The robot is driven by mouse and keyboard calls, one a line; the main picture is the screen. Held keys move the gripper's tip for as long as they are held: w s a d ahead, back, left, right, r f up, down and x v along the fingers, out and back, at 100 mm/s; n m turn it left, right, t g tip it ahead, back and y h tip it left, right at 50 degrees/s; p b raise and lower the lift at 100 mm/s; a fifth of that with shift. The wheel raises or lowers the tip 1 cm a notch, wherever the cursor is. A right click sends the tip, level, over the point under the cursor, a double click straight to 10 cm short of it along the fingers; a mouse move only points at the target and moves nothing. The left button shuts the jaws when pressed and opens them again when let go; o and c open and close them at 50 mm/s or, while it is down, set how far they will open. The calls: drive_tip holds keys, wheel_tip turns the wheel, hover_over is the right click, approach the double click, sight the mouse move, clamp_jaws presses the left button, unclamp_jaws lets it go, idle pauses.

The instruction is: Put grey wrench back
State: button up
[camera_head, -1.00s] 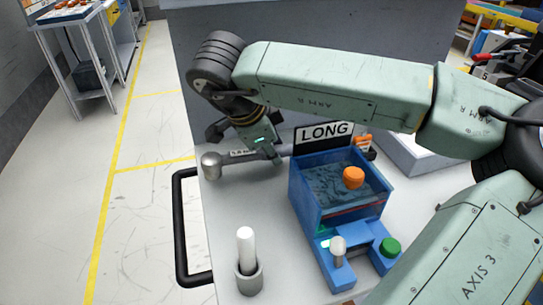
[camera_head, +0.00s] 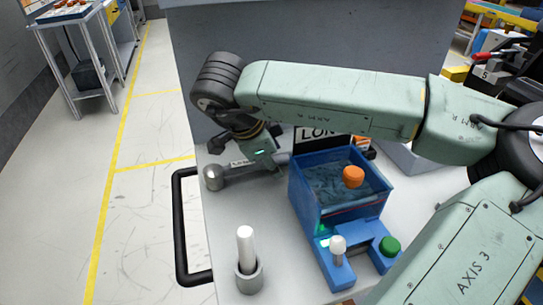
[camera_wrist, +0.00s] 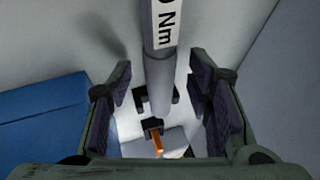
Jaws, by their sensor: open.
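The grey wrench (camera_head: 213,177) lies along the left back of the bench, its round head toward the left. In the wrist view its grey shaft (camera_wrist: 160,70) with an "Nm" label runs between my fingers. My gripper (camera_wrist: 160,92) is open around the shaft, with a gap on each side. In the head view my gripper (camera_head: 268,160) is over the wrench, and its fingertips are mostly hidden. A black forked holder (camera_wrist: 155,100) shows by the shaft's lower end in the wrist view. Whether the shaft sits in it is unclear.
A white-topped cylinder (camera_head: 248,280) stands at the front left. A grey panel (camera_head: 300,45) rises behind. The bench between wrench and cylinder is clear.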

drive_tip(key=b+v, duration=0.2)
drive_tip(key=v, duration=0.8)
drive_tip(key=shift+s+d+r, duration=0.25)
drive_tip(key=shift+s+d, duration=0.05)
drive_tip(key=shift+s, duration=0.15)
